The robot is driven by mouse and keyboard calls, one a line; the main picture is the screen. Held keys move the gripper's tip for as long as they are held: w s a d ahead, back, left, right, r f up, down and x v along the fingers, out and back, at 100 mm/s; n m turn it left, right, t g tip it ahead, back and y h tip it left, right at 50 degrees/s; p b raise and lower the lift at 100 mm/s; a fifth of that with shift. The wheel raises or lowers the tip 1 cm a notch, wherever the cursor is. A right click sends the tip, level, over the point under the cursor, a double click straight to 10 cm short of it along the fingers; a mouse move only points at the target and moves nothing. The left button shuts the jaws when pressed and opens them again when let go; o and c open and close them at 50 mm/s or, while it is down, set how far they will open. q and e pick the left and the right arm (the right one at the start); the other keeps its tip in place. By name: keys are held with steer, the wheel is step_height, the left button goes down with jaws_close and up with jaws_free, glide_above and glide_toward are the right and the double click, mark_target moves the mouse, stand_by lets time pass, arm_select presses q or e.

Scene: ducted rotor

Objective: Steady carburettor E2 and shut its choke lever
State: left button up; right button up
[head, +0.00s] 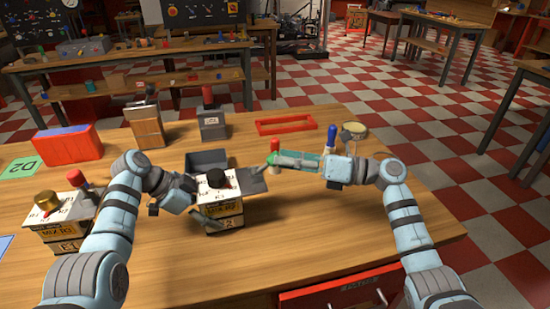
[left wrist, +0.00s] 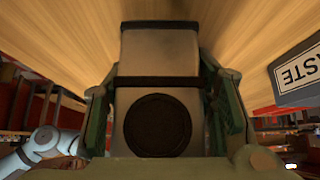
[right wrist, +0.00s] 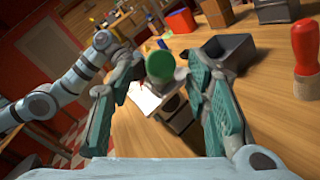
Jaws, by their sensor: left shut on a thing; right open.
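Carburettor E2 (head: 222,212) stands on the bench as a block with a white top, black knob and yellow label ending in 2. My left gripper (head: 190,190) is at its left side. In the left wrist view the fingers (left wrist: 165,120) press both sides of its pale body (left wrist: 158,60), which has dark bands and a black disc. My right gripper (head: 278,161) is open, to the right of E2. In the right wrist view a grey cylinder with a green end (right wrist: 160,64) shows between the open fingers (right wrist: 155,100). I cannot tell whether it is the choke lever.
Carburettor E1 (head: 62,226) stands at left. Behind E2 are a dark grey bin (head: 207,160), a red-and-blue box (head: 68,145), a wooden-fronted holder (head: 147,130) and a red frame (head: 286,126). A blue-topped peg (head: 331,137) stands behind my right gripper. The front right bench is clear.

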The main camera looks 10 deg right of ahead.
mark_target(267, 164)
steer(key=x, duration=0.3)
steer(key=shift+a, duration=0.1)
jaws_close()
